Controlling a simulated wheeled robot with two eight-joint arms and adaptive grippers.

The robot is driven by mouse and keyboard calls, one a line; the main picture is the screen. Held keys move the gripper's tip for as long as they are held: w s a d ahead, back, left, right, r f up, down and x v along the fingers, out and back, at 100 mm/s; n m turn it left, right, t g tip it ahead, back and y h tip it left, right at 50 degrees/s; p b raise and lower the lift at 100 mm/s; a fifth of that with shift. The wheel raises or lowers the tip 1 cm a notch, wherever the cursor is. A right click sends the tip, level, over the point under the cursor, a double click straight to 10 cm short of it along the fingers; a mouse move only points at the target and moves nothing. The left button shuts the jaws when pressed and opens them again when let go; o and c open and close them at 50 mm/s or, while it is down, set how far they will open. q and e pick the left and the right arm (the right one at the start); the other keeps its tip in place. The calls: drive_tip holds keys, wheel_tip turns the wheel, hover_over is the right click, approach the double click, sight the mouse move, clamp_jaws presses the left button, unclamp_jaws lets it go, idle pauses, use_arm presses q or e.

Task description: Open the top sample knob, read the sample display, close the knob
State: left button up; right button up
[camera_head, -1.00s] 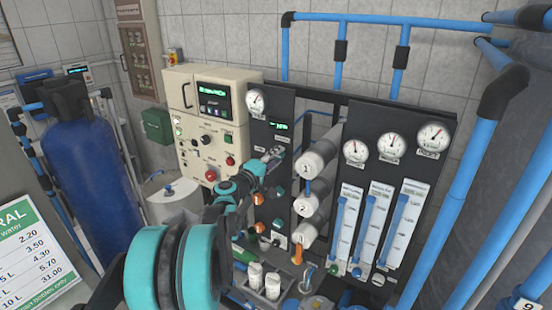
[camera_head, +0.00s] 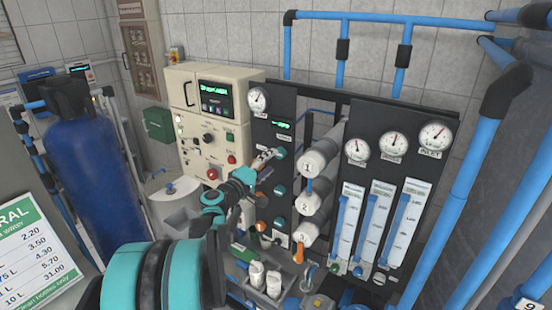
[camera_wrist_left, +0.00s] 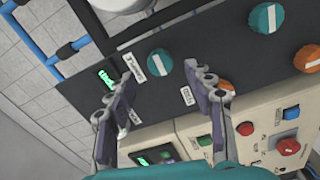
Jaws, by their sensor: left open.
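The top sample knob is teal with a white line, on the dark panel (camera_head: 262,105). It shows in the head view (camera_head: 281,152) and in the wrist view (camera_wrist_left: 160,62). The green-lit sample display (camera_head: 281,124) sits above it; in the wrist view the display (camera_wrist_left: 107,76) is partly behind a finger and its digits are too small to read. My left gripper (camera_head: 266,158) is open and empty in front of the panel, at the knob's left. In the wrist view its fingertips (camera_wrist_left: 168,80) are spread either side of the knob, apart from it. My right gripper is not in view.
More teal knobs (camera_head: 280,190) sit lower on the panel, with an orange knob (camera_wrist_left: 308,58) nearby. White membrane tubes (camera_head: 318,155) stand close at the right. The beige control box (camera_head: 190,100) with buttons is at the left. A blue tank (camera_head: 90,170) stands farther left.

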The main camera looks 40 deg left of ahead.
use_arm(q)
drive_tip(key=s, duration=0.6)
drive_tip(key=shift+s+d, duration=0.3)
drive_tip(key=shift+d, duration=0.05)
drive_tip(key=d+f+m+g+h+b, duration=0.2)
drive_tip(key=d+f+m+g+b, duration=0.15)
drive_tip(key=d+f, duration=0.65)
drive_tip(key=d+f+m+g+h+b, duration=0.3)
drive_tip(key=d+f+m+b, duration=0.25)
drive_tip(key=d, duration=0.85)
drive_tip(key=s+d+f+m+g+y+b, duration=0.1)
drive_tip(key=s+d+f+m+g+b, duration=0.1)
drive_tip(key=s+f, duration=0.5)
drive_tip(key=s+d+f+m+g+y+b, duration=0.2)
drive_tip(key=s+d+f+m+b, duration=0.3)
drive_tip(key=s+d+f, duration=0.3)
wheel_tip(320, 180, down, 3)
drive_tip(key=shift+s+m, duration=0.3)
drive_tip(key=shift+m, duration=0.1)
